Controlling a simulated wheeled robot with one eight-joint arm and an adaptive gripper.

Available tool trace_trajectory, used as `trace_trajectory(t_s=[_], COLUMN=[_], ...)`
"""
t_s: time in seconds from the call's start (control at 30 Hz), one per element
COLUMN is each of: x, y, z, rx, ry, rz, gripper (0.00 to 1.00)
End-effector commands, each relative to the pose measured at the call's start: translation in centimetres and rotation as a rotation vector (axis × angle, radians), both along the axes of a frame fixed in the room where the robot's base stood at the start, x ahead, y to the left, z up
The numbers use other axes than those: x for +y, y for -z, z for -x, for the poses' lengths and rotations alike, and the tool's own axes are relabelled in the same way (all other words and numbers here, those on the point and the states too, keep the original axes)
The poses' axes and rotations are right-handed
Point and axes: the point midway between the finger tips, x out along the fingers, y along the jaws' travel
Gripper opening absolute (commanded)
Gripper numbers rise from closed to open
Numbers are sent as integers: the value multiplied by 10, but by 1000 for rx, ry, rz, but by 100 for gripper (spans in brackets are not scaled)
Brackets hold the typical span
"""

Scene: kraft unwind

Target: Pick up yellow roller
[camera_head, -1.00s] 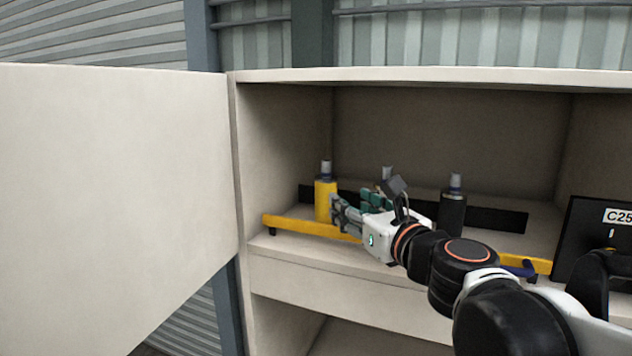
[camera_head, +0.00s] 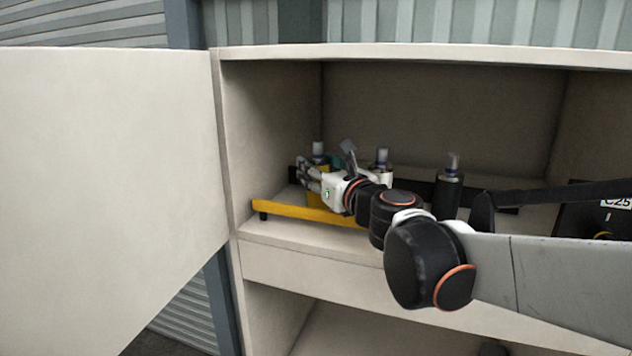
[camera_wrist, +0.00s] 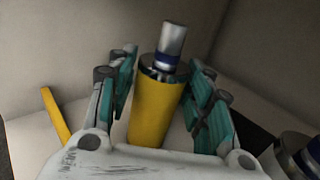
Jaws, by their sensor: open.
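The yellow roller (camera_wrist: 157,112) stands upright with a silver and blue top in the wrist view. My gripper (camera_wrist: 165,95) is open, with its green-padded fingers on either side of the roller. A small gap shows on the right; on the left the pads are close, and I cannot tell if they touch. In the head view my gripper (camera_head: 316,176) reaches in at the roller (camera_head: 318,199), which is largely hidden behind the fingers.
A yellow bar (camera_head: 290,209) runs along the shelf front. A white roller (camera_head: 383,170) and a black roller (camera_head: 447,190) stand to the right. The cabinet's left wall (camera_head: 268,140) is close by. A black panel (camera_head: 590,222) is at far right.

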Motion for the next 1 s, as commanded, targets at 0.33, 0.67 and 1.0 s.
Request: trace_trajectory(t_s=[0.33,0.67,1.0], x=[14,21,21], y=[-1,2,2], z=[-33,-47,-47], rx=[0,0,0], ry=[0,0,0], rz=[0,0,0], gripper=[47,47,0])
